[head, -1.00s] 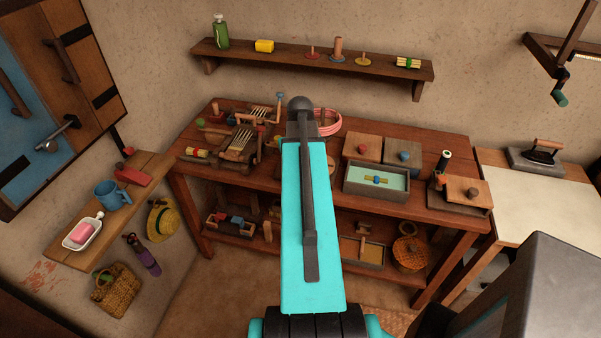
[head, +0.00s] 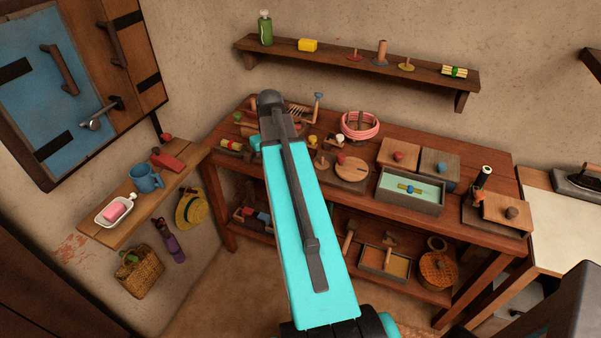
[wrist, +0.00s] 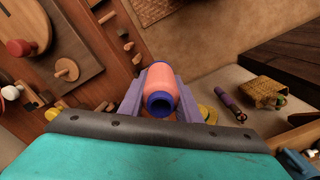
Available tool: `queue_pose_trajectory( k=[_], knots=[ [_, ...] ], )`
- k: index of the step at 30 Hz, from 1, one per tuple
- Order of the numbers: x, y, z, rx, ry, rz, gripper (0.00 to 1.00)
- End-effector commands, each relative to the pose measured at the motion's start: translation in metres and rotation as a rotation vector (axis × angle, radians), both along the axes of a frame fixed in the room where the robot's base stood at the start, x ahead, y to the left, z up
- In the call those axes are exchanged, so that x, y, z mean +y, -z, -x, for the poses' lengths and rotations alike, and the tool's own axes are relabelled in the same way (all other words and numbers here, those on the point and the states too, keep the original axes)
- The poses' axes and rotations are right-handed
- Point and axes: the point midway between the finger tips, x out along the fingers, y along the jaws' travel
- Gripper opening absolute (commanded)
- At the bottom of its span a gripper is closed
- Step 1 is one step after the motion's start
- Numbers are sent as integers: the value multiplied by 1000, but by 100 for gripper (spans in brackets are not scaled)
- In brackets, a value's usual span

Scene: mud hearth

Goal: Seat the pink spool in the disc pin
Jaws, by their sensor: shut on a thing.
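The pink spool (wrist: 159,88), salmon-pink with dark blue ends and a hollow centre, is in the wrist view. My gripper (wrist: 158,94) is shut on it, with a purple finger on each side. In the head view my arm hides the gripper and spool. An upright wooden pin on a small disc (wrist: 66,70) stands on the board at the wrist view's upper left, apart from the spool; it also shows on the table in the head view (head: 322,161). I cannot tell if other pins on discs, red (head: 355,56) and yellow (head: 406,65), on the wall shelf are meant.
Beside the wooden pin lies a round wooden disc with a red knob (head: 352,170). The crowded wooden table (head: 340,205) leaves little bare top. A basket (wrist: 259,92) hangs on the wall.

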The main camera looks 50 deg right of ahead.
Motion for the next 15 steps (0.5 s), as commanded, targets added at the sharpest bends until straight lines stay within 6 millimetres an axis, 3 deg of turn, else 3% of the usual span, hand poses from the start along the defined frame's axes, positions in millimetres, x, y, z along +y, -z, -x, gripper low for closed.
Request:
queue_pose_trajectory(
  k=[3, 15],
  knots=[
    [29, -2, -24, -2, -78, 1, 5],
    [130, -12, -84, -1, -329, 0, 5]
  ],
)
